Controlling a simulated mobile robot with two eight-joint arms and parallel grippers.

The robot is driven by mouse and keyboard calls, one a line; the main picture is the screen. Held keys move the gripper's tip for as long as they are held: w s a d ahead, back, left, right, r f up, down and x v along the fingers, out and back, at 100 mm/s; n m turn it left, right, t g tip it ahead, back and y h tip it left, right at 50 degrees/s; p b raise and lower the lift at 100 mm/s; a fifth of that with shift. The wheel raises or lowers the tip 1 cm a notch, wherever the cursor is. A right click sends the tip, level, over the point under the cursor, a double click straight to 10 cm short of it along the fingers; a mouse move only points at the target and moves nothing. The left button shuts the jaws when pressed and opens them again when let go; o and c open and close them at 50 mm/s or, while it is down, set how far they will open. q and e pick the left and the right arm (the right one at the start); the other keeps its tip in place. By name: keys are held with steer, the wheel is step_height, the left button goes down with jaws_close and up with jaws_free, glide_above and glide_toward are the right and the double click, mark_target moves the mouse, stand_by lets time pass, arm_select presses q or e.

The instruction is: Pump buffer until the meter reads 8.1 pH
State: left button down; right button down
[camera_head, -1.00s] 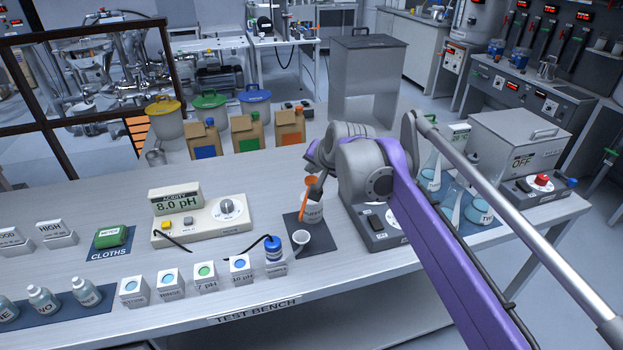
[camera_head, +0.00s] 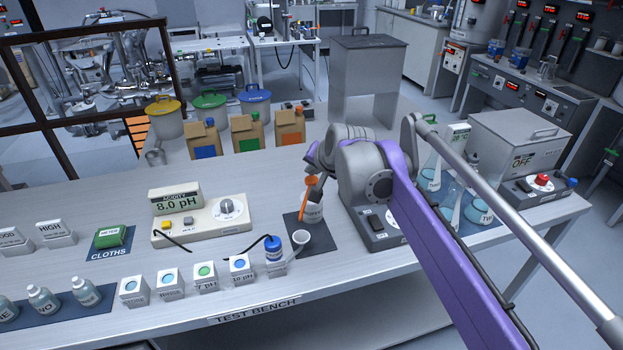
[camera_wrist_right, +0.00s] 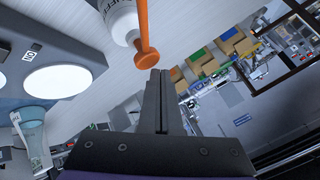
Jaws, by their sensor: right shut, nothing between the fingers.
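The meter (camera_head: 177,199) stands at the left of the bench, and its display reads 8.0 pH. The white buffer bottle (camera_head: 315,213) stands on a dark mat, partly hidden by my right arm. Its orange pump (camera_head: 310,181) sticks up, and in the right wrist view the orange pump head (camera_wrist_right: 147,60) is just beyond the fingertips. My right gripper (camera_head: 317,186) is close beside the pump head; in the wrist view its fingers (camera_wrist_right: 158,75) are together and empty. Whether they touch the pump is unclear. My left gripper is out of view.
Several small labelled boxes line the front edge. A stirrer base (camera_head: 376,220) is right of the bottle. The bench between the meter and the cartons is clear.

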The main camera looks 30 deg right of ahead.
steer(key=shift+f+b, duration=0.35)
steer(key=shift+f, duration=0.6)
stand_by(0.7)
steer(key=shift+r, duration=0.1)
steer(key=shift+r+p, duration=1)
steer(key=shift+r, duration=0.05)
steer(key=shift+r, duration=0.15)
step_height(320, 180, up, 5)
steer(key=p, duration=0.4)
stand_by(0.6)
steer(key=s+a+f+n+g+p, duration=0.1)
steer(key=s+a+f+n, duration=0.2)
steer(key=s, duration=0.6)
steer(key=s+a+f+n+g+p, duration=0.1)
steer(key=s+a+f+n, duration=0.3)
steer(key=s+f, duration=0.5)
steer(key=s+a+f+n+g+y+p, duration=0.1)
steer(key=s+a+f+n, duration=0.2)
steer(key=s+a+f, duration=0.4)
steer(key=s+f, duration=0.1)
steer(key=s, duration=0.1)
steer(key=shift+s+a+n+g, duration=0.3)
steer(key=shift+s+g, duration=0.1)
